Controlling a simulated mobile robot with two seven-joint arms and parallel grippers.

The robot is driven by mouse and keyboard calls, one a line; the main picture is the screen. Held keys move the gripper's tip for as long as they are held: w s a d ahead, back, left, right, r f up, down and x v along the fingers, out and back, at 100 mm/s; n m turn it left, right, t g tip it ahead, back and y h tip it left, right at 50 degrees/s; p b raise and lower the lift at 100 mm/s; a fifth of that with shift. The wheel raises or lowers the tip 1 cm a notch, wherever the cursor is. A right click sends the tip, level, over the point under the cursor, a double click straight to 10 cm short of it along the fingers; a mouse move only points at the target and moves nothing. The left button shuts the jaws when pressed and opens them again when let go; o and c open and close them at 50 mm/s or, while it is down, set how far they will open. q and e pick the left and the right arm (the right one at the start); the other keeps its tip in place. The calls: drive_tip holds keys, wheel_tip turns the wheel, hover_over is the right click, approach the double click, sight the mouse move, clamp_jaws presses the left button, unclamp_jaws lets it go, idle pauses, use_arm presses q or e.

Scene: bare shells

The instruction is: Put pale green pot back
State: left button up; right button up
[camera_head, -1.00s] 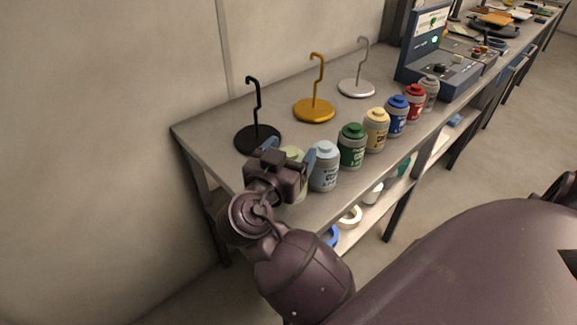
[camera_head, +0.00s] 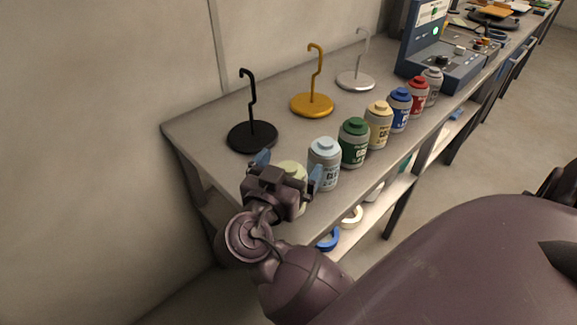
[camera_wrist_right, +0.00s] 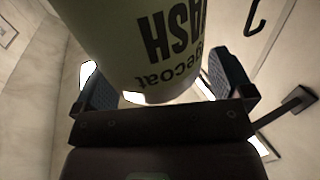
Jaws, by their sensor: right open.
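The pale green pot (camera_head: 292,172) stands at the near left end of the row of pots, close to the bench's front edge. My right gripper (camera_head: 289,167) is open, with one finger on each side of the pot. The gripper body hides the pot's lower part in the head view. In the right wrist view the pot (camera_wrist_right: 140,45) fills the upper middle, with dark lettering upside down, between the spread fingers of my right gripper (camera_wrist_right: 165,85). My left gripper is not in view.
A light blue pot (camera_head: 323,165) stands close to the right finger. Beyond it a dark green pot (camera_head: 354,145) and several others continue the row. Black (camera_head: 252,137), yellow (camera_head: 311,105) and silver (camera_head: 355,80) hook stands are behind. The bench's left corner (camera_head: 185,135) is clear.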

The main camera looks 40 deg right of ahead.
drive_tip(key=shift+r, duration=0.1)
drive_tip(key=v, duration=0.7)
drive_tip(key=shift+a, duration=0.25)
drive_tip(key=shift+s, duration=0.15)
idle(0.3)
